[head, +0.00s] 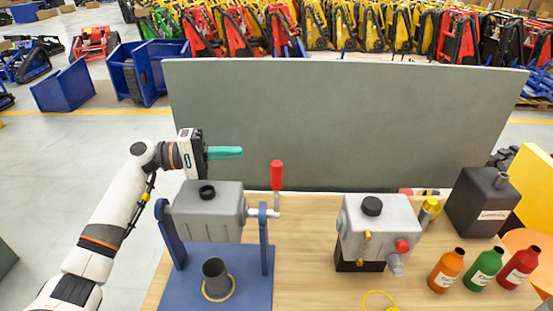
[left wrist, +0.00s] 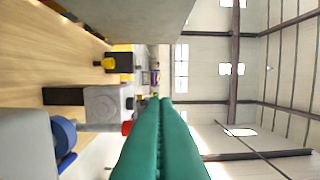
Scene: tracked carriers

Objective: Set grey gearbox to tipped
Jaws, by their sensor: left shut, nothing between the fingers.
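A grey gearbox (head: 212,222) with a black cap on top hangs between the two posts of a blue stand (head: 264,240); it looks upright. A crank with an upright red handle (head: 276,176) is on its right side. In the left wrist view, which is turned sideways, part of the gearbox (left wrist: 22,140) and the red handle end (left wrist: 127,127) show at lower left. My left gripper (head: 240,152) has teal fingers, shut and empty, above the gearbox and left of the red handle, apart from both. The fingers also fill the left wrist view's lower middle (left wrist: 160,105). My right gripper is not in view.
A second grey unit (head: 380,228) with a black cap stands right on the wooden table. Orange (head: 446,270), green (head: 483,268) and red (head: 519,268) bottles and a dark can (head: 482,205) are farther right. A grey-green panel (head: 340,120) rises behind. A black-rimmed cup (head: 215,279) sits below the gearbox.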

